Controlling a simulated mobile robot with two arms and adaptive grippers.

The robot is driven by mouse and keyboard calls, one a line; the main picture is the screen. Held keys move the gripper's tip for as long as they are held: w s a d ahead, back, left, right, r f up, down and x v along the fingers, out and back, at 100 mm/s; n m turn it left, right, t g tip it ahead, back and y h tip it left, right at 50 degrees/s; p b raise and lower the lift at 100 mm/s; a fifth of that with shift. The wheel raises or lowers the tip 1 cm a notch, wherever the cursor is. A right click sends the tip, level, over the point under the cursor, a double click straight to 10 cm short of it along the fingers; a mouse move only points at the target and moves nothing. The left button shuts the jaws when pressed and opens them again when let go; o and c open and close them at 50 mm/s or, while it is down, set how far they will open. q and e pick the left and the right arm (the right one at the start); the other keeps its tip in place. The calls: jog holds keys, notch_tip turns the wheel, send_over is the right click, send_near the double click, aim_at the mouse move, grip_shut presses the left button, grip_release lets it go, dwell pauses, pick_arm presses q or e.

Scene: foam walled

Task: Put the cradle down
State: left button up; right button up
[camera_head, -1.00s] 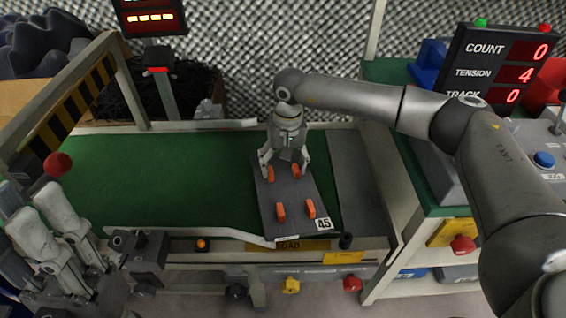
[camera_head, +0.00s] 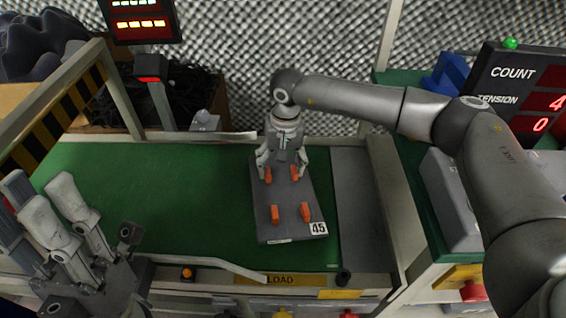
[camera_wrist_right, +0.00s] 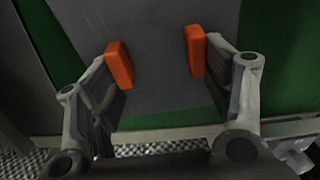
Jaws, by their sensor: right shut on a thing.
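The cradle is a dark grey plate (camera_head: 287,218) with orange pegs and a white "45" label, lying flat over the green belt in the head view. I cannot tell whether it touches the belt. My right gripper (camera_head: 281,168) is at its far end, shut on it, with the fingers beside the far pair of pegs. In the right wrist view the gripper (camera_wrist_right: 158,95) has its fingers wide apart, against the outer sides of two orange pegs on the plate (camera_wrist_right: 155,60). My left gripper (camera_head: 62,195) is at the lower left, fingers apart and empty, away from the cradle.
The green belt (camera_head: 140,190) is clear left of the cradle. A grey strip (camera_head: 357,200) lies to its right. A pale front rail (camera_head: 215,265) runs before it, above the LOAD label (camera_head: 281,279). A display (camera_head: 515,90) stands at the right, a striped post (camera_head: 50,118) at the left.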

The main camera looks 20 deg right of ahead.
jog(key=o, duration=1.3)
jog(key=shift+r, duration=0.1)
jog(key=r, duration=1.1)
jog(key=shift+s+d+r, duration=0.1)
jog(key=shift+d+r, duration=0.3)
